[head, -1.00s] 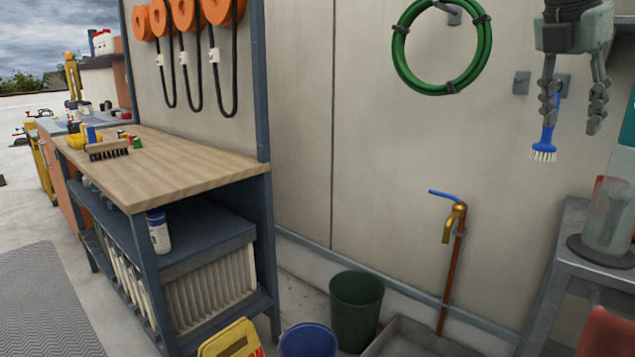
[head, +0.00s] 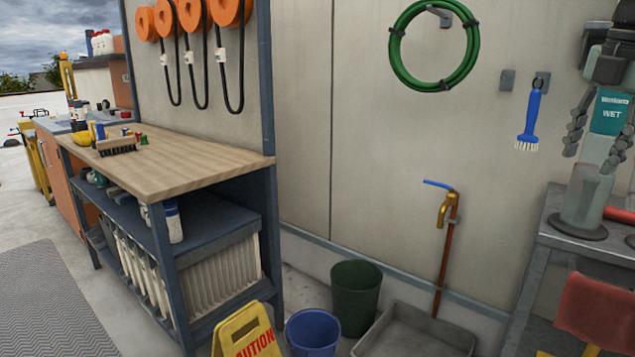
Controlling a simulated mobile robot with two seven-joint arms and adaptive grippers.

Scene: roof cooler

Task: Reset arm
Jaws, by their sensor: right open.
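My right gripper (head: 596,142) hangs at the upper right of the head view with its fingers pointing down. Its two fingers are spread apart and nothing shows between them as held. A teal-labelled clear container on the metal table (head: 562,228) stands behind it in the picture. A blue brush with white bristles (head: 531,118) hangs on the wall to the left of the gripper, apart from it. My left gripper is not in view.
A wooden-topped workbench (head: 190,160) stands at left. A yellow caution sign (head: 246,330), a blue bucket (head: 312,335), a green bucket (head: 355,298) and a grey basin (head: 415,335) are on the floor. A tap (head: 446,210) and green hose (head: 398,62) are on the wall.

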